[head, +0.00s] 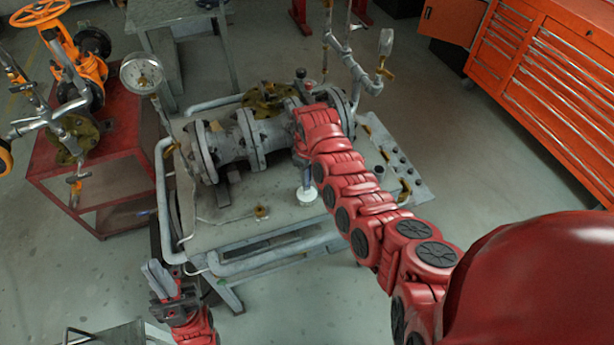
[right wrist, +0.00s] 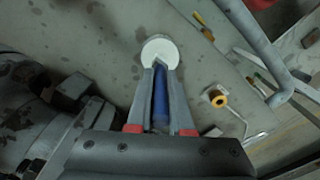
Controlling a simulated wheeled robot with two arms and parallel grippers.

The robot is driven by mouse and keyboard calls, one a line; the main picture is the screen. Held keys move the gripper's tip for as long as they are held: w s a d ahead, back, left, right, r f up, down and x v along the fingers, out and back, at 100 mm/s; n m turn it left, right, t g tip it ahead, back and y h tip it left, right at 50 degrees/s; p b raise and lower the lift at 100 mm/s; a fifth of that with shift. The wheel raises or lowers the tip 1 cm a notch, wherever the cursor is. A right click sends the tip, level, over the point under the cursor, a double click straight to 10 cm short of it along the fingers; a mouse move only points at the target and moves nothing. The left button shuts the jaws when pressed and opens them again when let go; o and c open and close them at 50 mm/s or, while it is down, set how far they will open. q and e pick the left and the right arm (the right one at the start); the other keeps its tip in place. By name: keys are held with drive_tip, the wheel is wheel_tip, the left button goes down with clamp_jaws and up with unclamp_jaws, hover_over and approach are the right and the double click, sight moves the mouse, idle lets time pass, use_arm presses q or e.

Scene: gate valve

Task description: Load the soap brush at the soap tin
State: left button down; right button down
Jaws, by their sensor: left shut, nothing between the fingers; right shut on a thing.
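My right gripper (head: 307,178) is shut on the soap brush, whose blue handle (right wrist: 160,98) shows between the fingers in the right wrist view. The brush points down at a round white soap tin (head: 307,195) on the bench top, also seen in the right wrist view (right wrist: 159,48). The fingertips overlap the tin's near edge there. The brush tip is hidden, so I cannot tell whether it touches the soap. My left gripper (head: 156,275) is shut and empty, low at the left, away from the tin, in front of the bench.
The grey bench (head: 215,236) carries the flanged gate valve and pipe (head: 232,143) just behind the tin. A bent pipe rail (head: 270,262) runs along its front. A small brass fitting (head: 261,211) lies left of the tin. A pressure gauge (head: 142,74) stands at the back left.

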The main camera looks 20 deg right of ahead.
idle(0.3)
wheel_tip(320, 180, up, 2)
drive_tip(key=shift+r+p, duration=0.1)
drive_tip(key=shift+p, duration=0.65)
drive_tip(key=shift+r+p, duration=0.95)
drive_tip(key=shift+r, duration=1.45)
